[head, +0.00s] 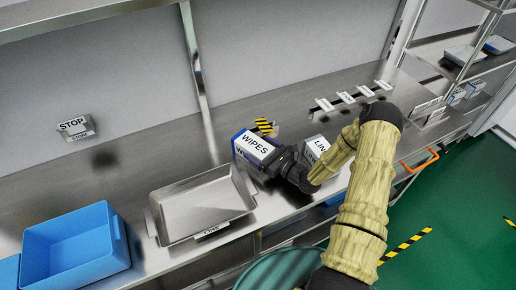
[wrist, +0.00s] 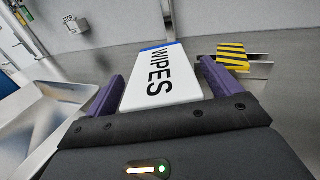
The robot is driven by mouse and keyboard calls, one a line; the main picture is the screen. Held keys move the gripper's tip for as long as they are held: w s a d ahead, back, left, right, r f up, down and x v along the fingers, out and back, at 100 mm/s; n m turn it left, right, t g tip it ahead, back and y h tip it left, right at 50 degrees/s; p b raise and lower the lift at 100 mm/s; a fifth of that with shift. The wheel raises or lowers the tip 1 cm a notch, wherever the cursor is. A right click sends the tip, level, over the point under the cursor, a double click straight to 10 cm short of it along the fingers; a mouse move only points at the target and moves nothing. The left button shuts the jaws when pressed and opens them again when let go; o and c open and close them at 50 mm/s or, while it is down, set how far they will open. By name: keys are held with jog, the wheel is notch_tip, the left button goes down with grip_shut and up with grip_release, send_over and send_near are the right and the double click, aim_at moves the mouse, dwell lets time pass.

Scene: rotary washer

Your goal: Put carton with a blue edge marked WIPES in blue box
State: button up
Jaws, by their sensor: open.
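The carton marked WIPES (head: 257,146), white with a blue edge, stands on the steel counter right of the metal tray. In the wrist view the WIPES carton (wrist: 158,75) lies between my two purple fingers, its lettering toward me. My gripper (head: 268,166) is at the carton's near side in the head view. It also shows in the wrist view (wrist: 160,90), open, with one finger on each side of the carton and a gap at the right finger. The blue box (head: 75,247) is at the lower left of the counter, open on top and empty as far as I see.
A steel tray (head: 202,207) stands between the blue box and the carton. A white carton lettered LIN (head: 316,148) is close to the right of my gripper. A yellow-black striped piece (head: 263,126) is behind the carton. A STOP block (head: 75,127) is at left.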

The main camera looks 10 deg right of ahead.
jog(key=b+v, duration=0.2)
jog(key=v, duration=0.7)
jog(key=shift+s+d+f+b, duration=0.1)
jog(key=shift+s+d+b, duration=0.1)
jog(key=shift+b, duration=0.1)
jog(key=shift+s+d, duration=0.25)
jog(key=shift+s, duration=0.15)
